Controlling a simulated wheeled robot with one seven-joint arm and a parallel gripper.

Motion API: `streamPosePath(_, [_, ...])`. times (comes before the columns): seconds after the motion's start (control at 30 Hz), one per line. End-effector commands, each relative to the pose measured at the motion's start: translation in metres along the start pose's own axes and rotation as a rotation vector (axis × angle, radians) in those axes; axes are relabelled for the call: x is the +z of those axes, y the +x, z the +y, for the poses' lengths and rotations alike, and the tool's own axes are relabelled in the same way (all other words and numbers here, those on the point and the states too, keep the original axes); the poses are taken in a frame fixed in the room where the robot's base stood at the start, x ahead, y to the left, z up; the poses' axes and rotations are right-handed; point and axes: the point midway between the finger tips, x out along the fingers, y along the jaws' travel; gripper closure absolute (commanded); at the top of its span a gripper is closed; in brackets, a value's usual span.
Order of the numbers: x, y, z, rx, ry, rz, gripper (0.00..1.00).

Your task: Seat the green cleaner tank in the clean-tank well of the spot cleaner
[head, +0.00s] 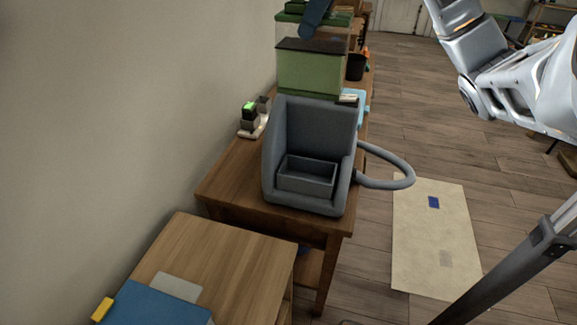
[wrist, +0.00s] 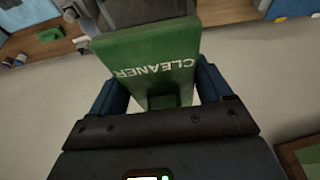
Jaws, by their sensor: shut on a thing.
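In the wrist view the green cleaner tank (wrist: 155,55), with white "CLEANER" lettering upside down in the picture, sits between the blue fingers of my gripper (wrist: 162,88). My gripper is shut on it. In the head view the grey spot cleaner (head: 283,125) stands upright on a dark wooden table. Its open rectangular well (head: 306,188) faces the front and looks empty. A dark blue piece at the top edge may be part of my gripper.
A small dark device with a green top (head: 248,112) is by the wall. A grey hose (head: 400,165) loops out right. A lighter wooden cabinet (head: 222,262) with a blue item (head: 160,306) stands in front.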

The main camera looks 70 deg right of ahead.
Motion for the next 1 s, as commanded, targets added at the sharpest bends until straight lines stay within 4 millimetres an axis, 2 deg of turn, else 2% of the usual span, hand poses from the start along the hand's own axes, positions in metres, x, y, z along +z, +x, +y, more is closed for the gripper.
streamPosePath(0.07, [0.005,-0.003,0.001,0.001,0.001,0.001,1.00])
streamPosePath(0.17, [0.011,0.006,0.001,-0.004,0.001,0.002,1.00])
streamPosePath(1.0, [0.083,0.185,-0.001,-0.006,0.004,0.004,1.00])
